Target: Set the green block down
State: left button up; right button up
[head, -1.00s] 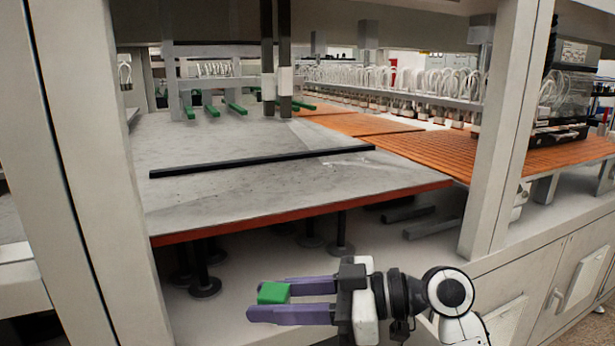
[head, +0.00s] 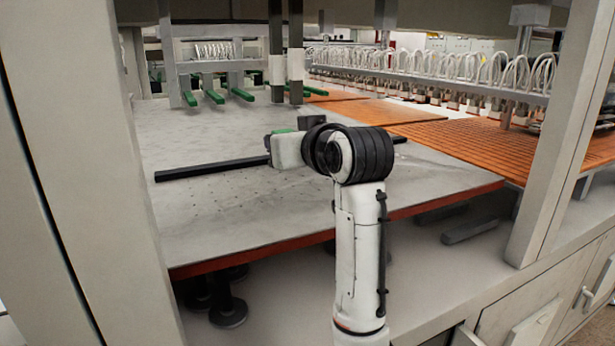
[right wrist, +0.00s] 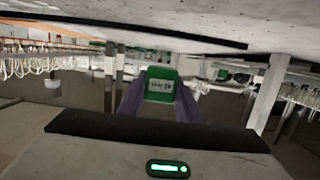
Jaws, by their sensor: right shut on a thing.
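The green block (right wrist: 161,86), with a pale label on its face, is held between the purple fingers of my right gripper in the right wrist view. In the head view my right gripper (head: 286,148) is over the grey table top (head: 215,215), and only a sliver of green shows at its upper edge. The gap between block and table cannot be told. My left gripper is in neither view.
A long black bar (head: 205,170) lies across the grey table, partly hidden behind my right gripper. Two dark upright posts (head: 276,60) and several green bars (head: 214,97) stand at the back. Orange slatted panels (head: 470,140) lie right. Pale frame columns (head: 555,130) flank the opening.

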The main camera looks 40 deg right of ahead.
aim_at(289, 198)
jog(key=f, duration=0.3)
jog(key=shift+s+f, duration=0.1)
jog(key=shift+s, duration=0.2)
jog(key=shift+f, duration=2.5)
jog(key=o, duration=1.1)
jog(key=shift+f, duration=0.15)
